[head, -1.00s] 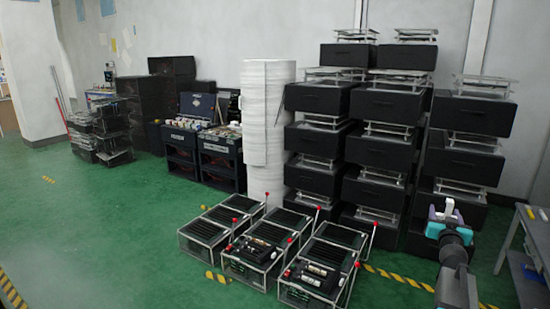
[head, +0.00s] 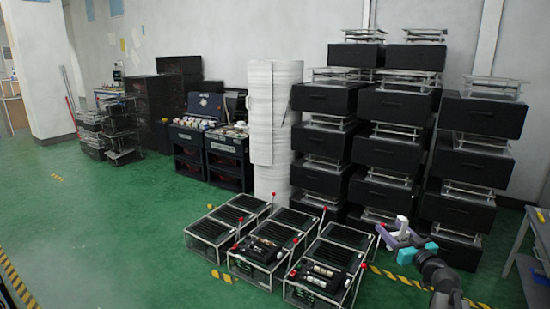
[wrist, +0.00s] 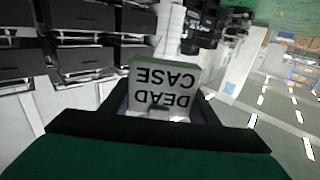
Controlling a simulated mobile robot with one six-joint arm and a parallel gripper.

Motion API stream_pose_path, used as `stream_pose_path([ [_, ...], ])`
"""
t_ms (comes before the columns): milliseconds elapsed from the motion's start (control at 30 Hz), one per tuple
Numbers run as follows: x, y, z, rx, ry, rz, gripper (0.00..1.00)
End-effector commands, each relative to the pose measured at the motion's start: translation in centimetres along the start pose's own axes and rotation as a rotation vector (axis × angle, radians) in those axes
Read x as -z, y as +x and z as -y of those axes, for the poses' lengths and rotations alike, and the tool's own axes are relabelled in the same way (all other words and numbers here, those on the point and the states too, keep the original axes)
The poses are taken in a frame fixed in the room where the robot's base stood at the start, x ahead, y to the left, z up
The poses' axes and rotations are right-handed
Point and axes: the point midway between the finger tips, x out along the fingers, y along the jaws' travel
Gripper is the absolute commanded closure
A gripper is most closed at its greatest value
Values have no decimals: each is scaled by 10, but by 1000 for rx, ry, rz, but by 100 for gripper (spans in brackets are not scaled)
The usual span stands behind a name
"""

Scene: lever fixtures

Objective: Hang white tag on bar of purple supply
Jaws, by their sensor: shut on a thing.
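A white tag with the words "DEAD CASE" (wrist: 162,75) fills the middle of the wrist view, its lettering upside down. My gripper (wrist: 163,108) is shut on it, with a dark finger on each side. In the head view my gripper (head: 395,230) shows at the right with purple and teal parts, in front of the black stacks. The tag is a small white patch there. Low caged supply units (head: 262,246) with red-knobbed levers stand on the floor, left of my gripper. I cannot tell which one is purple, and no bar can be made out clearly.
Tall stacks of black cases (head: 395,145) stand behind my gripper. A white wrapped column (head: 272,130) stands left of them. A grey bench (head: 537,250) is at the right edge. Green floor (head: 110,230) is open at the left.

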Motion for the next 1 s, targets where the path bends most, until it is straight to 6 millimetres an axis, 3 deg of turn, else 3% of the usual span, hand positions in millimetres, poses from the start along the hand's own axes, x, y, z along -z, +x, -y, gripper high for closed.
stream_pose_path([
  [200,-3,-14,54,184,1,0,68],
  [600,1,-53,142,522,0,0,68],
  [800,3,-72,170,657,1,-1,68],
  [1000,4,-81,181,718,0,0,68],
])
